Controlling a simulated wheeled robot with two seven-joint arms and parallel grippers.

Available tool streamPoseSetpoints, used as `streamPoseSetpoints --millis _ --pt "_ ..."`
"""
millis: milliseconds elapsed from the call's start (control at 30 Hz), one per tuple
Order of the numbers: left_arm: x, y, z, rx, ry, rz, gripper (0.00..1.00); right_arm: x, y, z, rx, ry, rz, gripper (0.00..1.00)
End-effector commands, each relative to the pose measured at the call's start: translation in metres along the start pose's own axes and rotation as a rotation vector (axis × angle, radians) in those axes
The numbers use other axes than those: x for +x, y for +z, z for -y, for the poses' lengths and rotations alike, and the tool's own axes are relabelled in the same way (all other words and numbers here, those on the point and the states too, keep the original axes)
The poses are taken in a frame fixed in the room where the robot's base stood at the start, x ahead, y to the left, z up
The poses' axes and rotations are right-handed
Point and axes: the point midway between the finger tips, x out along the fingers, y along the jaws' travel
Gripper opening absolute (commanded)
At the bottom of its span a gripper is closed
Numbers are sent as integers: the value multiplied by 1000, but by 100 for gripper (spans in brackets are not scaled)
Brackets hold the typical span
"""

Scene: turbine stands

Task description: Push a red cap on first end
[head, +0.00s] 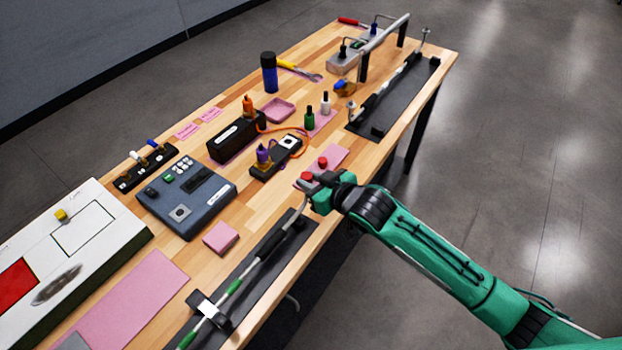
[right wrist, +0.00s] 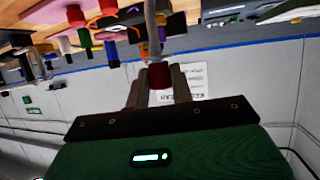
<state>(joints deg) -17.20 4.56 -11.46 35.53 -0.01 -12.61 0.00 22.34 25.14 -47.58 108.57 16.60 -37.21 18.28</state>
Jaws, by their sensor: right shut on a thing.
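My right gripper (head: 312,186) is at the far end of the near rod (head: 257,265), low over the bench edge. In the right wrist view its two fingers (right wrist: 158,84) are shut on a red cap (right wrist: 159,75). The pale rod end (right wrist: 151,30) lines up with this cap and appears to meet it; how far the cap sits on it cannot be told. In the head view the held cap is hard to make out at the fingers. Red caps (head: 322,162) also show by the pink mat (head: 333,156) just beyond the gripper. My left gripper is not in view.
The rod lies along a black stand (head: 262,277) at the bench's front edge. A blue-grey control box (head: 187,205), a black box (head: 232,139) and small bottles (head: 325,103) stand behind. A second stand (head: 400,95) is farther right. The floor right of the bench is clear.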

Motion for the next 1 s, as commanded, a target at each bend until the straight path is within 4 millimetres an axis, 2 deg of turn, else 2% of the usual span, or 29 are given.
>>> streamPoseSetpoints --millis 33,167,200,300,333,533,567,600,867,1000 --pt "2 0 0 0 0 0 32 2 13 2 4 -3 24 0" --pt "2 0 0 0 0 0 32 2 15 3 5 -3 28 0" --pt "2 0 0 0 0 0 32 2 16 3 5 -3 30 25" --pt "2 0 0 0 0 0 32 2 16 3 5 -4 31 45" --pt "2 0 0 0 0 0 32 2 16 3 5 -3 30 49" --pt "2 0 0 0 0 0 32 1 11 2 3 -3 20 49" --pt "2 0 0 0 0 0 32 1 10 2 3 -2 20 55" --pt "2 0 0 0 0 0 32 1 10 2 3 -2 18 56" --pt "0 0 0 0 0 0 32 0 7 2 2 -2 14 56" --pt "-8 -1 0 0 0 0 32 -9 4 2 3 -2 13 56"
